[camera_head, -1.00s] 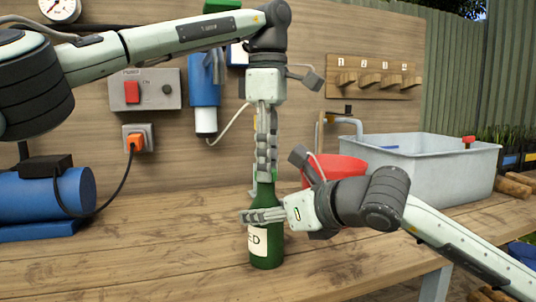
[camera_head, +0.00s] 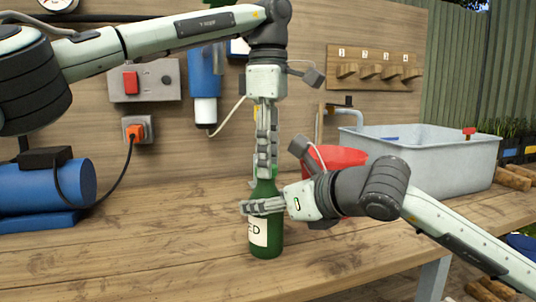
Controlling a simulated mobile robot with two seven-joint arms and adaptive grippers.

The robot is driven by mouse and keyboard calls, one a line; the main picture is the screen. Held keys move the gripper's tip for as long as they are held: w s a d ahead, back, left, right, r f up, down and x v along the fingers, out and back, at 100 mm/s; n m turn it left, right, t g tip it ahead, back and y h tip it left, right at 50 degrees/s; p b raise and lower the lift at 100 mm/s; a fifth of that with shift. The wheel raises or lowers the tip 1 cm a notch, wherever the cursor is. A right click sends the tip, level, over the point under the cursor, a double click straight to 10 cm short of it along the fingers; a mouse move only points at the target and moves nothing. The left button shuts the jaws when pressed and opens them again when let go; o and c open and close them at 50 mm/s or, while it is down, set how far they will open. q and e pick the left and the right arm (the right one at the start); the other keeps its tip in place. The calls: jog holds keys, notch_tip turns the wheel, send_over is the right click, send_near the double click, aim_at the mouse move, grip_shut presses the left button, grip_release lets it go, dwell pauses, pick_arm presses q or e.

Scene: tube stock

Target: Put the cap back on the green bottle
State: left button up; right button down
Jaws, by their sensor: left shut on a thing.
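The green bottle (camera_head: 267,244) stands upright on the wooden bench, with a pale label on its front. My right gripper (camera_head: 262,206) comes in from the right and is shut around the bottle's upper body, one finger passing across its front. My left gripper (camera_head: 265,174) points straight down over the bottle's neck and is shut on the cap. A small brighter green patch, apparently the cap (camera_head: 275,172), shows beside its fingertips. The fingers hide most of the cap and the bottle's mouth, so I cannot tell whether the cap touches the neck.
A red bucket (camera_head: 340,157) and a grey tub (camera_head: 440,165) stand behind my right arm. A blue tank (camera_head: 50,188) is at the left. A socket with an orange plug (camera_head: 134,133) is on the back panel. The bench front is clear.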

pick_arm(q)
jog(key=shift+f, duration=0.15)
jog(key=m, duration=0.3)
jog(key=shift+m, duration=0.3)
jog(key=m, duration=0.2)
jog(key=shift+s+m, duration=0.1)
jog(key=shift+m, duration=0.3)
jog(key=m, duration=0.5)
jog(key=shift+a, duration=0.15)
jog(key=m, duration=1.1)
jog(key=shift+a, duration=0.15)
